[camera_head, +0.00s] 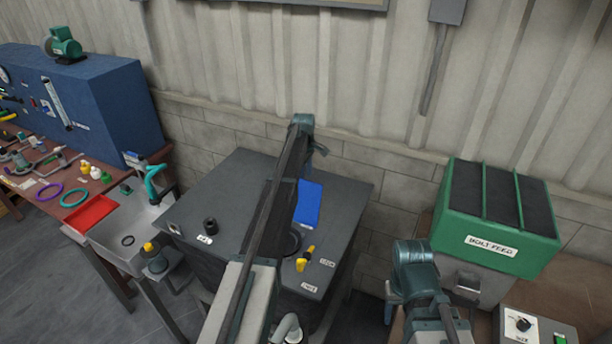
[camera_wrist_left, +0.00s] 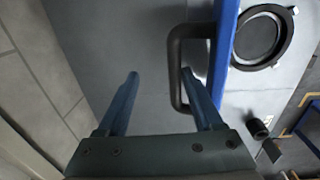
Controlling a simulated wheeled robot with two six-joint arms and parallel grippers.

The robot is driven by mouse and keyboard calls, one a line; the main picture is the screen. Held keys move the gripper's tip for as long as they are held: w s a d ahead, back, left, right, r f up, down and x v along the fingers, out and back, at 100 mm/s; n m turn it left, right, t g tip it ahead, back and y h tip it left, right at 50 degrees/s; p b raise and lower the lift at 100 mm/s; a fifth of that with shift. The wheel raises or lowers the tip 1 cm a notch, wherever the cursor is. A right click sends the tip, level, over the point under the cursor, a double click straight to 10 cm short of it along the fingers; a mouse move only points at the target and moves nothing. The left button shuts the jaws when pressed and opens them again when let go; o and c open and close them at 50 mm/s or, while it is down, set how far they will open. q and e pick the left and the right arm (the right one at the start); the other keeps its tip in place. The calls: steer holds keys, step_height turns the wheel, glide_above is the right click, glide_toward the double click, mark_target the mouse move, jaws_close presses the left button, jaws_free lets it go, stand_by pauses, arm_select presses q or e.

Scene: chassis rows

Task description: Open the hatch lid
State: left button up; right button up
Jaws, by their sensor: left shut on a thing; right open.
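The hatch lid (camera_head: 308,203) is a blue panel standing raised on the dark grey cabinet (camera_head: 335,190), behind a round dark opening (camera_head: 292,243). In the left wrist view the blue lid (camera_wrist_left: 226,35) shows nearly edge-on, beside the black-ringed opening (camera_wrist_left: 262,38). Its black loop handle (camera_wrist_left: 176,65) is on the side away from the opening. My left gripper (camera_wrist_left: 160,75) has its fingers on either side of the handle bar and is shut on it.
A black knob (camera_head: 210,226) and a yellow-and-black item (camera_head: 305,258) sit on the cabinet top. A green bolt feed bin (camera_head: 497,220) stands right. A workbench with a red tray (camera_head: 90,213) is left. A wall closes off the back.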

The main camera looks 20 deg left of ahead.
arm_select(q)
step_height(320, 180, up, 13)
steer(key=p, duration=1.1)
steer(key=shift+s+f+p, duration=0.15)
steer(key=shift+s+p, duration=0.2)
steer(key=shift+p, duration=0.05)
arm_select(e)
step_height(320, 180, up, 13)
steer(key=shift+f, duration=0.2)
arm_select(q)
steer(key=shift+d, duration=0.1)
